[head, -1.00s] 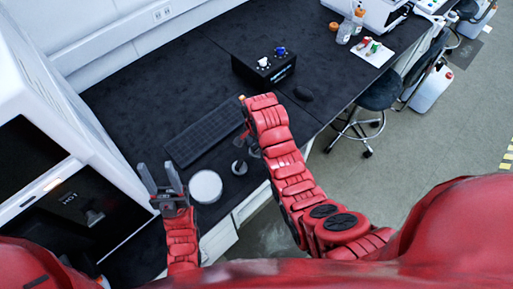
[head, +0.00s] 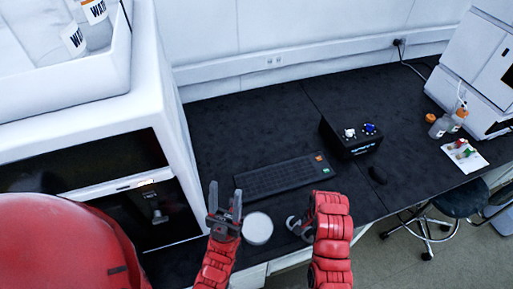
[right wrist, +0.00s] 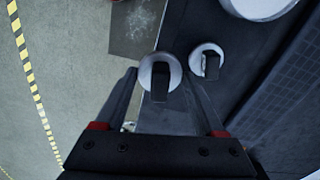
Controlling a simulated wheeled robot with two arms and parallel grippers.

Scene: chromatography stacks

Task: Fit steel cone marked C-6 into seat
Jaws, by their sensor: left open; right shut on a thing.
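My right gripper (right wrist: 160,90) is shut on a round steel piece (right wrist: 150,72) with a dark block at its middle. A similar round steel piece (right wrist: 199,51) with a dark block sits beside it, apart from the fingers. I cannot read a C-6 mark or tell which is cone or seat. In the head view my right gripper (head: 304,229) is low over the bench's front, with its tips partly hidden. A white round disc (head: 258,228) lies between my two grippers. My left gripper (head: 225,192) is open and empty, upright just left of the disc.
A keyboard (head: 280,178) lies behind the grippers. A white instrument (head: 160,110) blocks the left side. Dark bench top is free behind the keyboard.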

